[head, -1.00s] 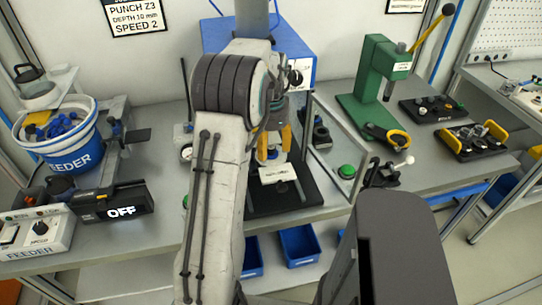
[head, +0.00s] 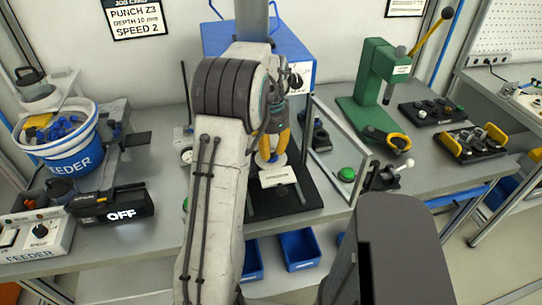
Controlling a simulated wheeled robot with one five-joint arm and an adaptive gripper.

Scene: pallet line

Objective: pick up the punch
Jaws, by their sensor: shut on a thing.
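My gripper (head: 273,150), with yellow-orange fingers, is shut on the punch, low over the black base of the blue machine in the middle of the bench. The punch is mostly hidden by the fingers, and only a small pale and blue part shows at their tips. A white label plate (head: 279,176) lies just below the gripper in the picture. I cannot tell whether the punch still touches what is under it. My arm hides the left part of the machine.
The blue machine (head: 304,46) stands behind the gripper, with a clear guard panel (head: 335,145) and a green button (head: 346,174) close on the right. A green press (head: 370,85) is farther right. A feeder bowl (head: 72,165) stands left. Blue bins (head: 300,250) sit below.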

